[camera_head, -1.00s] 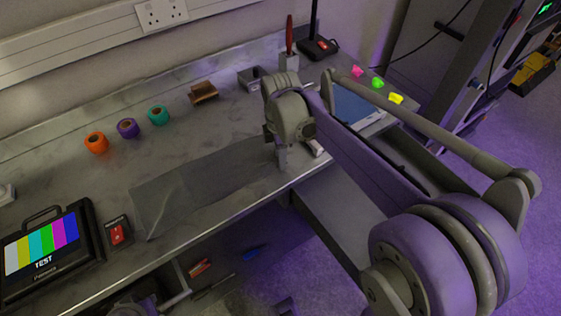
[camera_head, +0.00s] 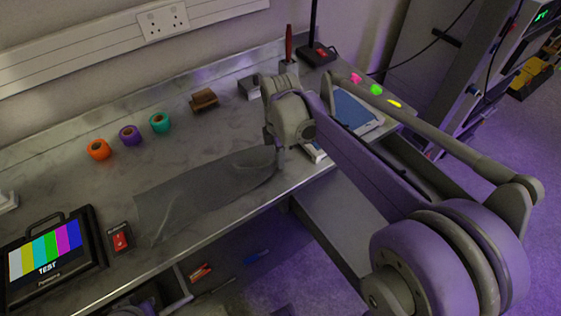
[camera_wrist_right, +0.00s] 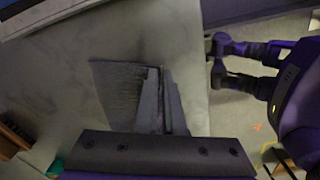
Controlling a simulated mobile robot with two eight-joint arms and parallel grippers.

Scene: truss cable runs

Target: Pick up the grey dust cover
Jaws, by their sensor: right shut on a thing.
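The grey dust cover (camera_head: 200,192) is a thin dark sheet lying along the front of the bench, with its right end curving up towards my right gripper. My right gripper (camera_head: 280,168) is shut on that right end, near the front edge of the bench. In the right wrist view the cover (camera_wrist_right: 118,88) shows beyond the fingers (camera_wrist_right: 163,105), which are together on its edge. In the head view the arm and wrist hide part of the grip. Parts of my left arm show at the bottom left, but its jaw state is unclear.
A test monitor (camera_head: 48,258) and a small red-switch box (camera_head: 119,238) stand left of the cover. Orange (camera_head: 98,149), purple (camera_head: 131,135) and teal (camera_head: 159,122) tape rolls and a brown block (camera_head: 204,100) stand behind it. A blue-topped item (camera_head: 355,110) lies to the right.

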